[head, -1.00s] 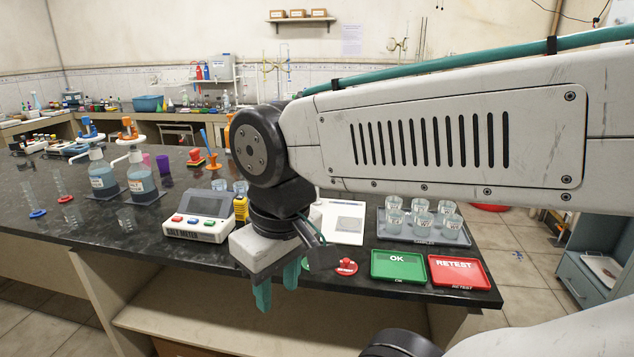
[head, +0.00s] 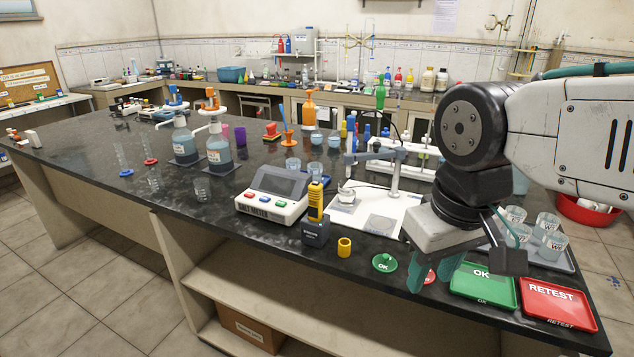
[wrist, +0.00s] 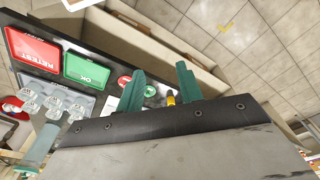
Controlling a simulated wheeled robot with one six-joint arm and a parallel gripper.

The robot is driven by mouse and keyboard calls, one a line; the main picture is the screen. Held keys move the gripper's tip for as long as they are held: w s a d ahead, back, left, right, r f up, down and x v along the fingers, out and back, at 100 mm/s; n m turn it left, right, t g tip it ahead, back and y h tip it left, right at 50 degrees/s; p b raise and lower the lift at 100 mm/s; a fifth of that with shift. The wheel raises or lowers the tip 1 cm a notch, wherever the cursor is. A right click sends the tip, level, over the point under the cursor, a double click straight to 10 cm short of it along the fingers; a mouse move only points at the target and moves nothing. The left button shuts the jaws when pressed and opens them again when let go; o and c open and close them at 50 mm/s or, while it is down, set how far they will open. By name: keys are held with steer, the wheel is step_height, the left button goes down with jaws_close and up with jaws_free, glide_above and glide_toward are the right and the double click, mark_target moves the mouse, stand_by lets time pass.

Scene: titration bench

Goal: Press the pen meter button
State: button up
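The pen meter (head: 315,200) is a yellow pen-shaped device standing upright in a dark block holder (head: 315,231), near the bench's front edge in the head view. Its button is too small to make out. My gripper (head: 431,284) is to the right of the pen meter, by the front edge, with its teal fingers pointing down. The fingers also show in the wrist view (wrist: 160,90), apart with nothing held. A small yellow thing (wrist: 170,99) shows beyond the gap there; I cannot tell whether it is the meter or the yellow cap.
A yellow cap (head: 344,247) and a green OK disc (head: 384,263) lie between meter and gripper. The salt meter (head: 272,195) stands left of the pen meter. A stand with a beaker (head: 347,194) is behind. Green OK (head: 484,285) and red RETEST (head: 558,304) trays are right.

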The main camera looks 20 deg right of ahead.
jaws_close()
stand_by(1.9)
